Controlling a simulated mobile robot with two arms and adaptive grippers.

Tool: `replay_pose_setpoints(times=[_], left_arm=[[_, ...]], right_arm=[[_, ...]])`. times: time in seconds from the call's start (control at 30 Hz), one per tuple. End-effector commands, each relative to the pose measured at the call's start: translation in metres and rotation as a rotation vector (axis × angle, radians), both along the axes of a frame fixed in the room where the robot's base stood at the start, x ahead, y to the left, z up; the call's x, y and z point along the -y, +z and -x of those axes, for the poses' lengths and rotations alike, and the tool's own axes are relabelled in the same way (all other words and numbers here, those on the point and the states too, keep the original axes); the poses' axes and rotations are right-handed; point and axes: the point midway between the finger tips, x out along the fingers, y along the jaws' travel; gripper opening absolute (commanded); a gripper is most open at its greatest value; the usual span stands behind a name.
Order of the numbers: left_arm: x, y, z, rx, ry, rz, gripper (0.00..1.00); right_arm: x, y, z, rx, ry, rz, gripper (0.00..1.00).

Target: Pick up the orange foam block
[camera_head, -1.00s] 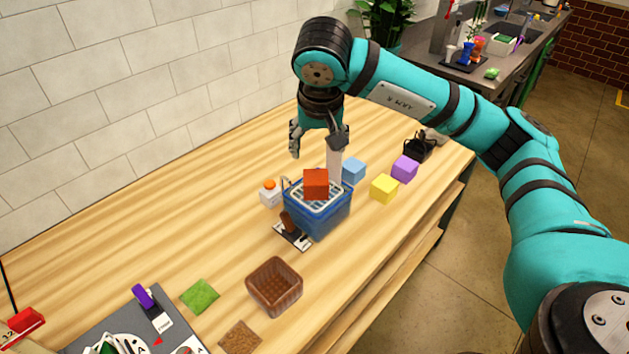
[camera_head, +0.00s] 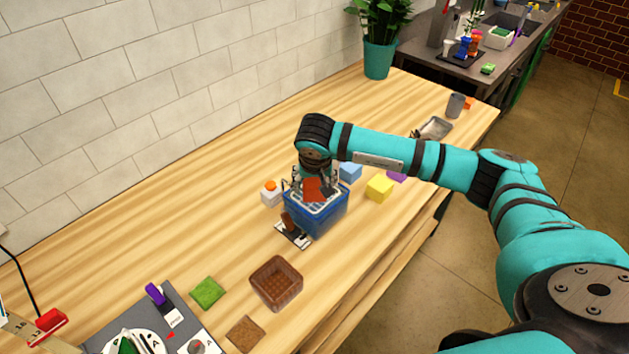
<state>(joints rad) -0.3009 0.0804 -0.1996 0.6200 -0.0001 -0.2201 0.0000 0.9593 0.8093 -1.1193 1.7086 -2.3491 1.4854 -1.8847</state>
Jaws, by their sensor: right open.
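The orange foam block (camera_head: 311,191), red-orange in this light, sits on the white grid top of a blue crate (camera_head: 324,216) near the middle of the table. My right gripper (camera_head: 314,182) points down right over the block, with its fingers open and at the block's sides. The arm's wrist and fingers hide part of the block, and I cannot tell whether the fingers touch it. My left gripper is not in view.
Blue (camera_head: 350,173), yellow (camera_head: 380,187) and purple (camera_head: 397,176) blocks lie right of the crate. A white orange-topped container (camera_head: 271,194) stands left of it. A brown basket (camera_head: 277,284) and green square (camera_head: 208,292) lie in front. The table's back left is clear.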

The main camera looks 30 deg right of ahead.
Motion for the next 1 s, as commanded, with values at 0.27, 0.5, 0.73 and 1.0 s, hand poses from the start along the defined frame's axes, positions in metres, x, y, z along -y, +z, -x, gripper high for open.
replay_pose_setpoints(times=[0.27,0.5,0.73,1.0], left_arm=[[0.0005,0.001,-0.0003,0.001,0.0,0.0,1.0],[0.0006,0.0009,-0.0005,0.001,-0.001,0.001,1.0],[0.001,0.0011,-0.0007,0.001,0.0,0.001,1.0],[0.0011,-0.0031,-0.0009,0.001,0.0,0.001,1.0]], right_arm=[[0.0003,-0.0045,-0.0017,0.001,0.001,0.0,0.67],[0.0005,-0.0041,-0.0016,0.001,0.001,0.0,0.36],[0.0005,-0.0034,-0.0019,0.003,0.001,-0.001,0.11],[0.0007,-0.0001,-0.0022,0.004,0.0,-0.001,0.11]])
